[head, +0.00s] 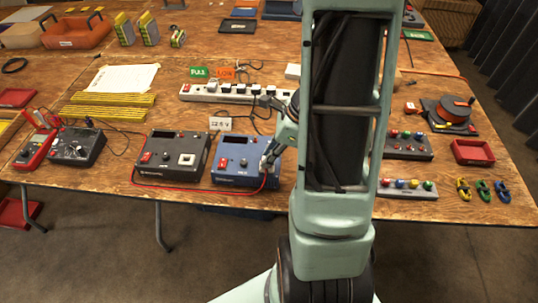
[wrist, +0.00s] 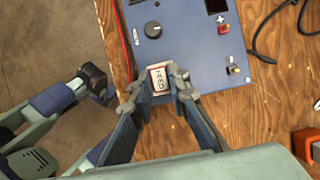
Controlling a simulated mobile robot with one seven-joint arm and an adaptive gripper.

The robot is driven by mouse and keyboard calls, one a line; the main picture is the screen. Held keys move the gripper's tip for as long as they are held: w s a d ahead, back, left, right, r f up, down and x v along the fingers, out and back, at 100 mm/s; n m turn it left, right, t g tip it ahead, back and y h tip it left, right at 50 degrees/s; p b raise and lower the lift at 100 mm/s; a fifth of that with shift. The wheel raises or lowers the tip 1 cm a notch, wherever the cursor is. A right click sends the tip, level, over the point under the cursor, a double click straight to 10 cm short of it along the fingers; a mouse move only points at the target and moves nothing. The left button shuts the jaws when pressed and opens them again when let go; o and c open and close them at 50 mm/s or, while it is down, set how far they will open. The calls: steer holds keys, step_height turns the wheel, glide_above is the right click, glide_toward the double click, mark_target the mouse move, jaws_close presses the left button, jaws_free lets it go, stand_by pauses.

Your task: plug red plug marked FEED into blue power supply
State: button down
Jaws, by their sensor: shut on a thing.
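The blue power supply (head: 232,174) stands near the table's front edge in the head view, beside a black unit. In the wrist view its blue panel (wrist: 185,25) has a black knob and small fittings. My gripper (head: 268,160) is at the right part of the blue power supply. In the wrist view my gripper (wrist: 157,84) is shut on the red plug (wrist: 160,79), whose white label reads FEED.
A black power unit (head: 172,160) stands left of the blue one. A red cable (head: 190,186) runs along the table's front edge. A white power strip (head: 235,93) lies behind. My arm hides part of the table to the right.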

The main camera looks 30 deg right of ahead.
steer(key=shift+f, duration=0.15)
steer(key=c, duration=1.8)
jaws_free()
steer(key=shift+o, duration=0.4)
steer(key=shift+o, duration=1.3)
step_height(320, 180, up, 8)
steer(key=p, duration=0.7)
steer(key=shift+f, duration=0.15)
